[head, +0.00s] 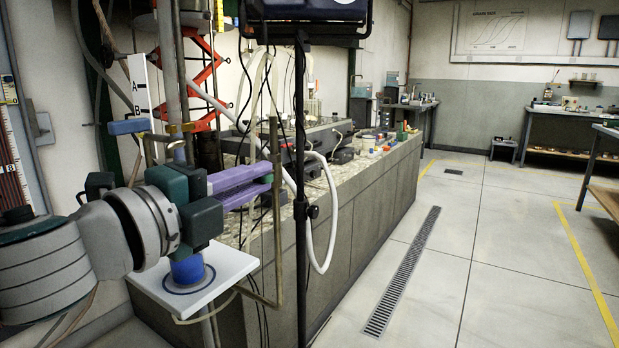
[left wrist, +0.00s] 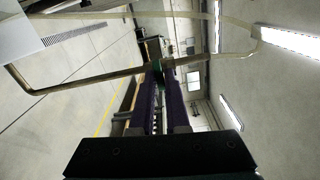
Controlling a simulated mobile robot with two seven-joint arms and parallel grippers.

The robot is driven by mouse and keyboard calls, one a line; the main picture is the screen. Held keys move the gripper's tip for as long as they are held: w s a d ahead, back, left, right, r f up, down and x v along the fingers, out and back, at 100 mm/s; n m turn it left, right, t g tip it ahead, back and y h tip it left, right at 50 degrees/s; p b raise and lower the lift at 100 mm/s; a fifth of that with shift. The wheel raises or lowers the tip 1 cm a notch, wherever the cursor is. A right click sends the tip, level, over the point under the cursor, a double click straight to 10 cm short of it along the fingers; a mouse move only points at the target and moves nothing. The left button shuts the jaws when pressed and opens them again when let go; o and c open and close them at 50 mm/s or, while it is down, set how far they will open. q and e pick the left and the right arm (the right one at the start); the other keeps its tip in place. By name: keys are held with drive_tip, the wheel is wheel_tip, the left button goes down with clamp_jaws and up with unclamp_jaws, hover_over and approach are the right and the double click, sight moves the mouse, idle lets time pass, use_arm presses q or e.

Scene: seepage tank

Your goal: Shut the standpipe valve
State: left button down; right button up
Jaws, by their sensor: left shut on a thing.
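My left gripper (head: 268,178) reaches in from the left with its purple fingers pointing right. It is shut on a small green handle (head: 264,180), taken here as the standpipe valve's, beside an upright brass pipe (head: 277,225). In the left wrist view, the green handle (left wrist: 158,72) sits between the far ends of the fingers, where the bent brass pipe (left wrist: 90,80) crosses. The fingers hide most of the handle, and its turn angle cannot be told. My right gripper is not in view.
A white plate (head: 235,268) lies below the gripper. A black stand pole (head: 300,200) and a white hose (head: 331,220) are close on the right. The floor further right is clear.

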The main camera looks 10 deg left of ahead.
use_arm(q)
drive_tip(key=shift+f, duration=0.1)
idle(0.7)
drive_tip(key=c, duration=0.9)
unclamp_jaws()
drive_tip(key=shift+c, duration=0.2)
drive_tip(key=b+v, duration=0.1)
drive_tip(key=v, duration=0.9)
